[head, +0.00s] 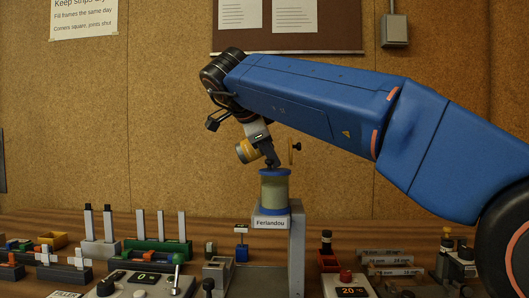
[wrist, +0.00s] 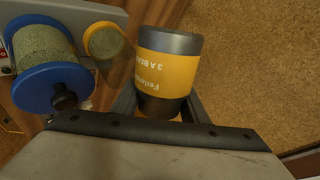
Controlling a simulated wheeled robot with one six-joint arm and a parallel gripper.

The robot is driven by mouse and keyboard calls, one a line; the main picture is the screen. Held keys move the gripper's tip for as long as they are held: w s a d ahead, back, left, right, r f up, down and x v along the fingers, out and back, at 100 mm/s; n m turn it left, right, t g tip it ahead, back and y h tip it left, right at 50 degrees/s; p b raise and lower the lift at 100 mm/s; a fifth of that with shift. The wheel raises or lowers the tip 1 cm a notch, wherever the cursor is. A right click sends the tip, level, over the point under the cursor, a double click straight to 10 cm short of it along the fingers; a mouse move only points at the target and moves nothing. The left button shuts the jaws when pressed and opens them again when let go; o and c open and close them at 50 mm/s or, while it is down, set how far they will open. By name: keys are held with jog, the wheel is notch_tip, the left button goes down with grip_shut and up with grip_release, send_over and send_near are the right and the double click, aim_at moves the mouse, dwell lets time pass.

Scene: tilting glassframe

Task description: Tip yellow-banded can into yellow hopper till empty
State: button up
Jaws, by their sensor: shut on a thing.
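The yellow-banded can (wrist: 168,70) is dark grey with a broad yellow band and printed lettering. My gripper (head: 268,158) is shut on it, with a jaw on each side in the wrist view (wrist: 160,108). In the head view the can (head: 246,151) is tilted, just above and left of the blue-ended glass cylinder. The can's inside is hidden. A yellow-rimmed round opening (wrist: 104,40), which looks like the yellow hopper, holds greenish grains. It lies left of the can in the wrist view, close beside it. I cannot tell whether grains are flowing.
A blue-ended glass cylinder (head: 274,189) with greenish filling stands on a grey stand labelled Ferlandou (head: 296,245); it also shows in the wrist view (wrist: 42,55). A yellow disc with a black knob (head: 292,154) shows right of my gripper. Racks and instruments crowd the bench's front.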

jog(key=shift+w+d+f+m+y, duration=0.1)
jog(key=shift+f+m+y, duration=0.55)
jog(key=shift+y, duration=0.45)
jog(key=shift+c, duration=0.2)
jog(key=shift+a+y, duration=0.2)
jog(key=shift+y, duration=0.3)
jog(key=shift+c, duration=0.6)
jog(key=shift+m+y, duration=0.85)
jog(key=shift+y, duration=0.35)
grip_shut()
jog(key=shift+w+d+r+m+y, duration=0.1)
jog(key=shift+r+m+y, duration=0.3)
jog(key=shift+y, duration=0.4)
jog(key=a, duration=0.2)
jog(key=shift+a+f, duration=0.4)
jog(key=shift+s+r, duration=0.15)
jog(key=shift+s, duration=0.05)
jog(key=shift+d, duration=0.1)
jog(key=shift+w+d, duration=0.15)
jog(key=shift+d, duration=0.35)
dwell(0.3)
